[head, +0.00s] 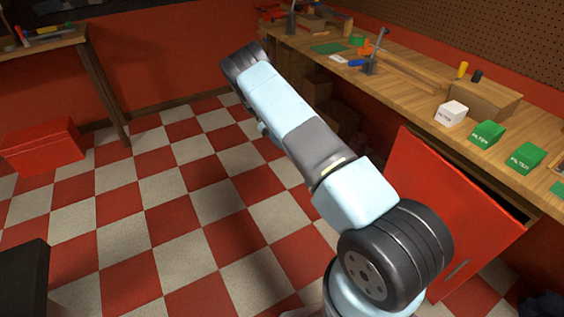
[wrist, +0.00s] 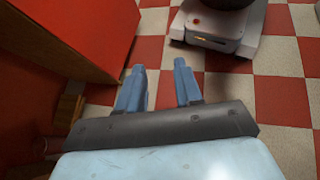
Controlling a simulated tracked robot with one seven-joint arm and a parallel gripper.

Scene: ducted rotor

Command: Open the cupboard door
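The red cupboard door (head: 440,205) is under the workbench at the right of the head view. It stands swung out from the bench front, with a dark gap behind its top edge. A grey bar handle (head: 457,268) is low on its face. My arm covers part of the door. My gripper (wrist: 160,78) shows in the wrist view with its two blue fingers apart and nothing between them. It is hidden in the head view. A red panel (wrist: 85,30) is to the left of the fingers, apart from them; I cannot tell whether it is the door.
The wooden workbench (head: 405,85) carries green boxes (head: 487,133), a white box (head: 451,113) and tools. A red box (head: 42,147) lies on the floor at the left, near a wooden table (head: 42,42). The checkered floor (head: 120,215) between is clear. My base shows at the wrist view's top right.

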